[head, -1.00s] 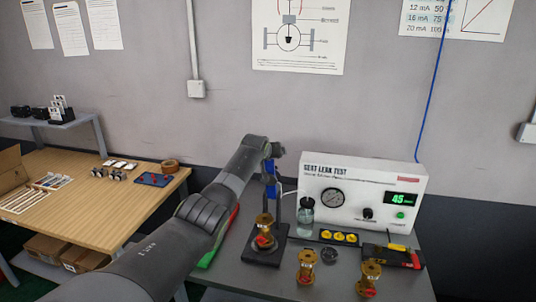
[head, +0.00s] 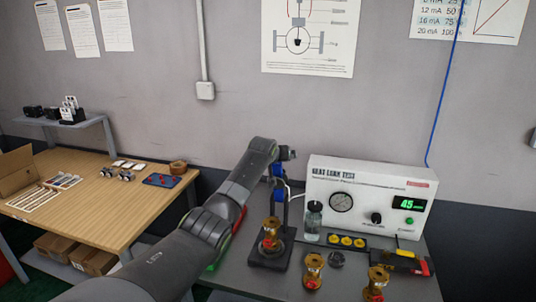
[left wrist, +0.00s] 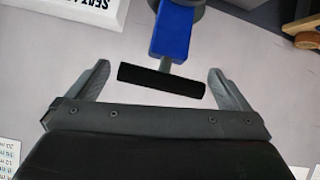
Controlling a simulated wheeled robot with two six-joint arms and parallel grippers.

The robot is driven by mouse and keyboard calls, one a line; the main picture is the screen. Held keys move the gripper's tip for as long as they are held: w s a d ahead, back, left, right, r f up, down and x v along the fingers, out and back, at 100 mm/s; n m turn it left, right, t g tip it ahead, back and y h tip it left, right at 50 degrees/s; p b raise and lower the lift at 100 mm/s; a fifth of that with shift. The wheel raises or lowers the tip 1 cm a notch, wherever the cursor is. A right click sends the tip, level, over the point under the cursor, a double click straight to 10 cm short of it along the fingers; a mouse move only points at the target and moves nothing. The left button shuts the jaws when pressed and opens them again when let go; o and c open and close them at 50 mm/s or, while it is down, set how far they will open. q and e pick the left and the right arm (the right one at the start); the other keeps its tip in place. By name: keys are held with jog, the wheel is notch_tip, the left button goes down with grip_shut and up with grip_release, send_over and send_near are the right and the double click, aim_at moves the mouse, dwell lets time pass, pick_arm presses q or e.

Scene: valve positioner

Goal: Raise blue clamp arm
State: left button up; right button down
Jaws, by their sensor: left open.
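The blue clamp arm (head: 279,192) stands upright on a dark fixture base (head: 270,260) beside a brass valve (head: 270,235). In the left wrist view the blue clamp arm (left wrist: 172,32) ends in a thin rod with a black crossbar handle (left wrist: 160,85). My left gripper (left wrist: 159,72) is open and empty, with one finger on either side of the black handle. A gap shows between the handle and each finger. In the head view my left gripper (head: 288,153) is at the top of the clamp, small and partly hidden. My right gripper is out of view.
A white seat leak test box (head: 372,190) stands right behind the fixture, with a glass bottle (head: 313,222) at its left. Two more brass valves, a tray of yellow parts (head: 347,241) and a red-and-black tool (head: 400,262) crowd the bench. A wooden table (head: 95,205) is at left.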

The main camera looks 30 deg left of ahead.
pick_arm(q)
jog(key=shift+s+d+r, duration=0.15)
jog(key=shift+s+r, duration=0.2)
jog(key=shift+s, duration=0.25)
jog(key=b+v, duration=0.4)
jog(key=v, duration=0.9)
jog(key=shift+s+d, duration=0.2)
jog(key=shift+s, duration=0.15)
jog(key=shift+r, duration=0.1)
